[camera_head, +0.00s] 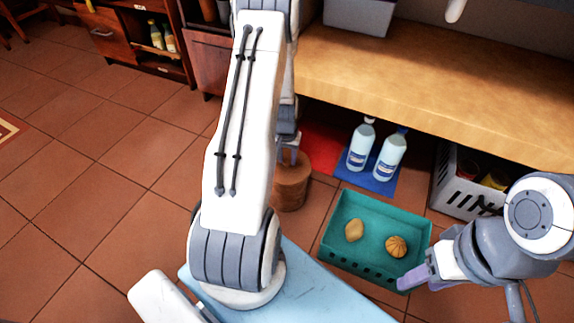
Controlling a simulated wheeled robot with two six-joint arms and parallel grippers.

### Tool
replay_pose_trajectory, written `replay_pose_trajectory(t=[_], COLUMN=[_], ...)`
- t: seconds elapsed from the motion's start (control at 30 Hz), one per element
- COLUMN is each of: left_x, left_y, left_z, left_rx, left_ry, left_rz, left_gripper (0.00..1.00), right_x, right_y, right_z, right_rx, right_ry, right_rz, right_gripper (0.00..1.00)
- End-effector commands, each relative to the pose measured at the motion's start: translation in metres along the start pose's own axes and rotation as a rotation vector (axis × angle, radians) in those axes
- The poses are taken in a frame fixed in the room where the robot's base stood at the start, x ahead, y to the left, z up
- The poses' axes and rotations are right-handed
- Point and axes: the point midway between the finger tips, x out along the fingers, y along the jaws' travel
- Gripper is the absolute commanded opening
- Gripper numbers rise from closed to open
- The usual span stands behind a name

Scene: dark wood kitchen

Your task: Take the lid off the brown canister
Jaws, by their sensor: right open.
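The brown canister (291,190) stands on the tiled floor below the counter, partly hidden behind my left arm. Its top is partly covered by my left gripper (288,154), so I cannot tell how the lid sits. The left gripper points down right at the canister's top; its fingers are small and mostly hidden, and I cannot tell whether they are shut on anything. My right gripper (415,280) is open and empty at the right, beside the teal crate.
The teal crate (345,262) holds a potato-like item (354,230) and a small pumpkin-like item (396,246). Two bottles (361,146) stand on a blue mat (383,187) near the canister. A white crate (455,200) is at right. The wooden counter (400,85) overhangs behind. Floor at left is clear.

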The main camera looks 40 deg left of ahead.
Motion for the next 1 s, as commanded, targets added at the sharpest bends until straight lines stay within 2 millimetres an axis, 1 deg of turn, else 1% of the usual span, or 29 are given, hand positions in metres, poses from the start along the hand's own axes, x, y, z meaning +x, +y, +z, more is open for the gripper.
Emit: replay_pose_trajectory(t=[0.27, 0.43, 0.57, 0.73, 0.8, 0.93, 1.0], left_x=[0.000, -0.008, -0.022, -0.052, -0.061, -0.080, -0.088], left_y=[0.000, 0.000, 0.000, 0.000, 0.019, 0.047, 0.062], left_z=[0.000, -0.001, -0.003, -0.006, 0.000, 0.009, 0.013], left_rx=[0.000, 0.000, 0.000, 0.000, 0.007, 0.008, 0.009], left_ry=[0.000, 0.000, 0.000, 0.001, -0.002, -0.002, -0.002], left_rz=[0.000, 0.000, 0.000, 0.000, 0.001, 0.001, 0.001], left_gripper=[0.00, 0.00, 0.00, 0.00, 0.00, 0.00, 0.00], right_x=[0.000, -0.006, -0.018, -0.043, -0.053, -0.071, -0.077], right_y=[0.000, -0.001, -0.001, -0.003, -0.004, -0.005, -0.005], right_z=[0.000, 0.000, -0.001, -0.002, -0.003, -0.004, -0.004], right_rx=[0.000, 0.000, 0.000, 0.000, 0.000, 0.000, 0.000], right_ry=[0.000, 0.000, 0.000, 0.000, 0.000, 0.000, 0.000], right_rz=[0.000, 0.000, 0.000, 0.000, 0.000, 0.000, 0.000], right_gripper=[0.50, 0.50, 0.50, 0.50, 0.50, 0.50, 0.50])
